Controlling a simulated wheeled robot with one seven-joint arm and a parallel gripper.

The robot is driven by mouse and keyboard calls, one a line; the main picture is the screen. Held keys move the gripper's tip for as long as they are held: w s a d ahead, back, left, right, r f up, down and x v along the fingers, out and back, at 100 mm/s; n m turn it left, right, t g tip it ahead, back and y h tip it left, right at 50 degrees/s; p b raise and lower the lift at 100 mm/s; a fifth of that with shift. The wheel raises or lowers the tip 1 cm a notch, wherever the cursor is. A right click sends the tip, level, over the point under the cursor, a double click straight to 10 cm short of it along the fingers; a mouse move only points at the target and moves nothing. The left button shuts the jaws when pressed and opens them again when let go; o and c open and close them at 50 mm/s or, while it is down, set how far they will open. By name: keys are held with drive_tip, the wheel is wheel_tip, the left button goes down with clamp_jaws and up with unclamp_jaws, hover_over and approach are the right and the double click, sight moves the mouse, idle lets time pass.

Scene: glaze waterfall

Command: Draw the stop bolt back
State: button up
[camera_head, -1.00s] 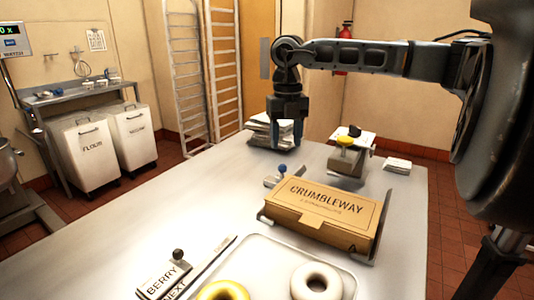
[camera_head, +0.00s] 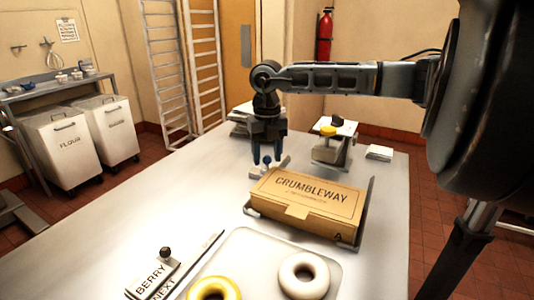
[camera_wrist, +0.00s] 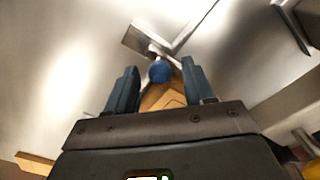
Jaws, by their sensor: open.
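The stop bolt has a blue ball knob (camera_wrist: 160,71) and a grey metal bracket (camera_wrist: 143,40). In the head view its bracket (camera_head: 272,170) stands at the back left corner of the Crumbleway box (camera_head: 318,198). My gripper (camera_head: 268,160) points down over the bolt. In the wrist view the blue knob shows between the two dark blue fingers of my gripper (camera_wrist: 159,66), with a gap on each side. The gripper is open and holds nothing. I cannot tell how far the fingertips are above the knob.
The box lies in a metal holder (camera_head: 365,210). In front are a tray (camera_head: 250,237) with a yellow and a white ring, and a "BERRY NEXT" sign (camera_head: 153,278) with a black knob. A stand with a yellow top (camera_head: 328,131) and a paper stack (camera_head: 240,122) are behind. The table's left side is clear.

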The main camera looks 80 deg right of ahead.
drive_tip(key=shift+c, duration=0.4)
clamp_jaws()
drive_tip(key=w+b, duration=0.1)
drive_tip(key=w, duration=0.1)
drive_tip(key=w+d, duration=0.1)
drive_tip(key=shift+w+f+b, duration=0.1)
drive_tip(key=shift+w+b, duration=0.25)
drive_tip(key=shift+b, duration=0.05)
drive_tip(key=shift+w+d, duration=0.15)
drive_tip(key=shift+w, duration=0.1)
drive_tip(key=shift+o, duration=0.4)
unclamp_jaws()
